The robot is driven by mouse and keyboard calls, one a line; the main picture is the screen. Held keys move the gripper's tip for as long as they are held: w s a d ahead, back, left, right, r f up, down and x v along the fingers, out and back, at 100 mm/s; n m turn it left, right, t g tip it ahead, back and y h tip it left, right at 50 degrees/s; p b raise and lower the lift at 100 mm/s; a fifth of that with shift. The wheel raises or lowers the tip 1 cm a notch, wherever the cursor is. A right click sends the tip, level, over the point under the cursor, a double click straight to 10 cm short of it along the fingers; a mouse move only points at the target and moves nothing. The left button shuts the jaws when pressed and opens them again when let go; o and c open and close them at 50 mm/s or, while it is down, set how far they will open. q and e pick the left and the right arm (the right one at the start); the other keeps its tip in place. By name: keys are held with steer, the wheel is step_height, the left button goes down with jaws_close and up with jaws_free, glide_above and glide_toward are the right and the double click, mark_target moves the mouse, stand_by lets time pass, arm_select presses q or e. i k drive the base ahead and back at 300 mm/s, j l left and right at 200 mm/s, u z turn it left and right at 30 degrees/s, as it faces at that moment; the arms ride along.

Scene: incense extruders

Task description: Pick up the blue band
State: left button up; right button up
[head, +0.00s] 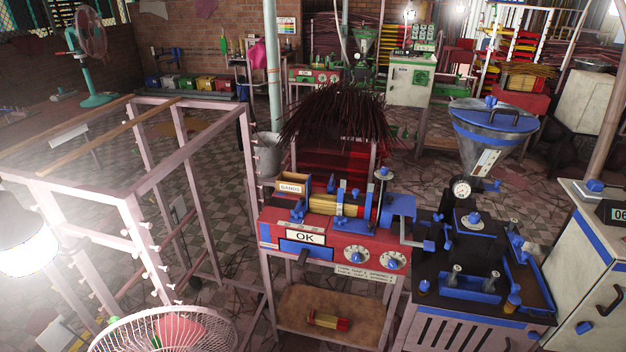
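Neither of my grippers shows in the head view. A wooden box labelled BANDS (291,187) stands at the back left of the red workbench (275,218). I cannot make out clearly what lies inside it. A yellow and red bundle (323,203) lies in a cradle on the bench, with blue and silver parts around and beside it. Several blue parts sit on this bench, and I cannot tell which one, if any, is the blue band.
A black-topped machine (450,262) with a metal hopper (485,135) adjoins the bench on the right. A pink frame (140,205) stands left, with a white fan (150,335) at the front. Another bundle (328,321) lies on the lower shelf (365,335). Tiled floor shows between them.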

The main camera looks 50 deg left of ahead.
mark_target(331, 189)
steer(key=i+u, duration=0.15)
steer(key=u, duration=0.25)
steer(key=i+j+u, duration=0.1)
steer(key=u, duration=0.3)
steer(key=i+l+u, duration=0.1)
steer(key=i+u, duration=0.3)
steer(key=l+u, duration=0.1)
steer(key=u, duration=0.3)
steer(key=i, duration=0.05)
